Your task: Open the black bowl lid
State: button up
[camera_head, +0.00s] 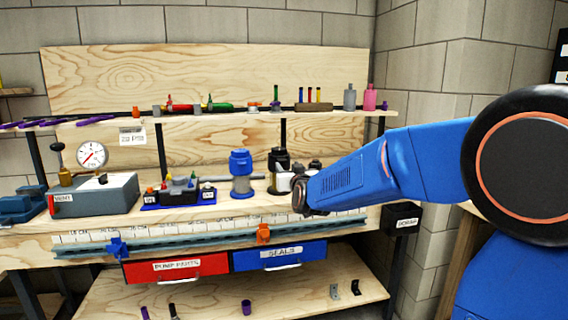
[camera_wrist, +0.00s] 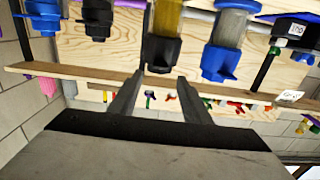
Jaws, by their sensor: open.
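The black bowl lid (camera_head: 280,156) tops a small filter unit on the bench, beside a similar blue-lidded unit (camera_head: 240,172). In the wrist view, which looks inverted, the black lid (camera_wrist: 161,52) meets a yellowish clear bowl (camera_wrist: 168,18). My gripper (camera_head: 292,180) is open at the black-lidded unit and hides part of it in the head view. In the wrist view the fingertips of my gripper (camera_wrist: 160,77) lie either side of the lid's end in the picture. I cannot tell whether they touch it.
A blue tray with small fittings (camera_head: 180,196) and a grey box (camera_head: 95,194) stand to the left. A shelf (camera_head: 225,115) with tools and bottles runs behind and above. Red (camera_head: 176,268) and blue (camera_head: 280,256) drawers sit under the bench.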

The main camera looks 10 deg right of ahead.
aim_at(283, 160)
jog(key=shift+w, duration=3.45)
jog(key=shift+c, duration=0.6)
grip_shut()
